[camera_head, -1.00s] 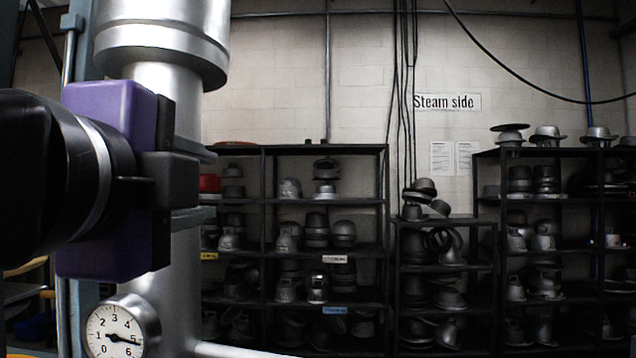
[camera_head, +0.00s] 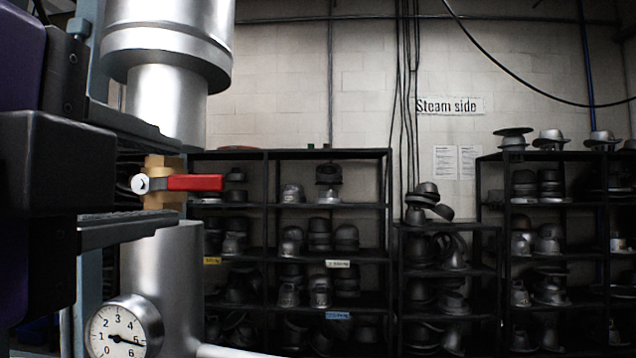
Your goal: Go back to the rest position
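My gripper (camera_head: 150,182) is at the left of the head view, close to the camera. Its two dark fingers are apart, one above and one below a brass valve (camera_head: 163,170) with a red lever handle (camera_head: 194,183). The handle points level to the right. The fingers stand clear of the handle, so the gripper looks open. Whether a finger touches the valve body cannot be told. The valve sits on a thick silver steam pipe (camera_head: 168,275).
A round pressure gauge (camera_head: 117,332) is at the lower left, its needle near 5. Black shelves (camera_head: 330,206) with metal hat moulds line the back wall. A "Steam side" sign (camera_head: 449,106) hangs above. The space right of the pipe is open.

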